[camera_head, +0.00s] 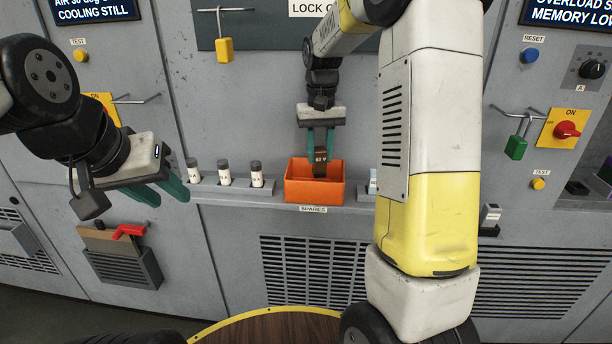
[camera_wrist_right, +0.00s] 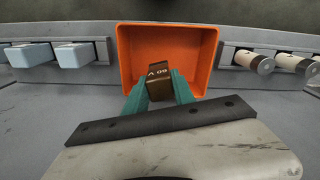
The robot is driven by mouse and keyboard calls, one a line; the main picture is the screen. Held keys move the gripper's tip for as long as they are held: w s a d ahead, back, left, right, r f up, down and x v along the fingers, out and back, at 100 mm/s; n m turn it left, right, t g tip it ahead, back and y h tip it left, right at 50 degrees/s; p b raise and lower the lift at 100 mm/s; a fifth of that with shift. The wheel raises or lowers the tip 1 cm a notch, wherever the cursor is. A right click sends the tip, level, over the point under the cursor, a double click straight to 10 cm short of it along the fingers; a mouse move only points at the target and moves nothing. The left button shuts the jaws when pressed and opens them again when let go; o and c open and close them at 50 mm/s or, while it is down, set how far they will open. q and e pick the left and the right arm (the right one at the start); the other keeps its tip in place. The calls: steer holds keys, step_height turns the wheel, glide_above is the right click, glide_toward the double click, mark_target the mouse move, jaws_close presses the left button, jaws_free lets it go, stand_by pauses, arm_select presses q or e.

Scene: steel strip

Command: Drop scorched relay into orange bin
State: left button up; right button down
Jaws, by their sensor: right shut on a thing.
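The scorched relay is a small brown block (camera_head: 320,154) marked "A 09" in the right wrist view (camera_wrist_right: 156,83). My right gripper (camera_head: 319,150) is shut on it, with teal fingers on its two sides. The orange bin (camera_head: 314,190) stands on the shelf above the "SPARES" label. The relay is over the bin's opening, and its lower end overlaps the bin's inside in both views. I cannot tell whether it touches the bin's floor. My left gripper (camera_head: 160,192) is at the left, its teal fingers apart and nothing between them.
Several white cylinders with dark caps (camera_head: 225,173) stand left of the bin on the shelf. Pale blue blocks (camera_wrist_right: 75,55) stand on its other side. A wall holder (camera_head: 125,268) with a red-handled tool is below my left gripper. A yellow padlock (camera_head: 225,50) hangs above.

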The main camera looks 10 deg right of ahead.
steer(key=shift+f, duration=0.15)
steer(key=c, duration=1)
jaws_free()
steer(key=shift+o, duration=0.2)
